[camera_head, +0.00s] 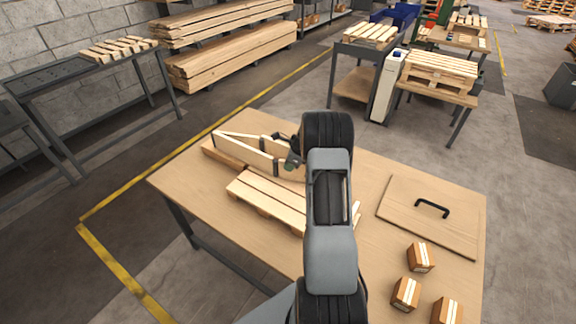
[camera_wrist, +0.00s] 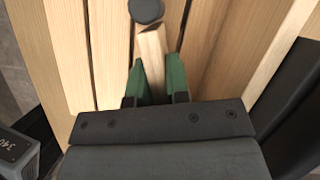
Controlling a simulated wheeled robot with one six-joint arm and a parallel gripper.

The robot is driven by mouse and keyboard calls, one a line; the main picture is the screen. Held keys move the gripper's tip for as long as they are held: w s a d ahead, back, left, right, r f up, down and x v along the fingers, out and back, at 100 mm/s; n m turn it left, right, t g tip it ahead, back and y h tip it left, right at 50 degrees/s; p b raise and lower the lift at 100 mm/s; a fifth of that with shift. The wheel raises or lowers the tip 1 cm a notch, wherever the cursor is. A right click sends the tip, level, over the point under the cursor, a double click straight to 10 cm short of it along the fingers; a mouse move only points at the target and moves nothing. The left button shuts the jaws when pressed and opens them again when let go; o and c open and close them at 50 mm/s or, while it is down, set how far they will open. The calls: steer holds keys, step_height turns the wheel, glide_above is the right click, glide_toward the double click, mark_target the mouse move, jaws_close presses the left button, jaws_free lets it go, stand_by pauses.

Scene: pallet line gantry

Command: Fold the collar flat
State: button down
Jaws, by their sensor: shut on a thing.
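The collar (camera_head: 245,153) is a frame of pale boards with dark hinges. It stands on edge at the back left of the table, skewed into a narrow, slanted shape with a slim gap between its long sides. My gripper (camera_head: 293,163) is at its right end, partly hidden by my arm. In the wrist view my gripper (camera_wrist: 155,78) has its green fingers shut on the upper edge of a collar board (camera_wrist: 152,50). A dark round piece (camera_wrist: 146,10) shows just beyond the fingertips. The collar's right end is hidden in the head view.
A small pallet (camera_head: 268,195) lies in front of the collar on the table (camera_head: 180,180). To the right are a wooden lid with a black handle (camera_head: 428,215) and several small cartons (camera_head: 420,257). The table's front left is bare.

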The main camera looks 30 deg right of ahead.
steer(key=shift+d+r, duration=0.1)
steer(key=shift+d, duration=0.1)
steer(key=c, duration=1.3)
jaws_free()
steer(key=shift+d, duration=0.1)
steer(key=shift+o, duration=1)
steer(key=shift+a, duration=0.2)
steer(key=v, duration=1.3)
steer(key=shift+r, duration=0.25)
steer(key=shift+s+d, duration=0.15)
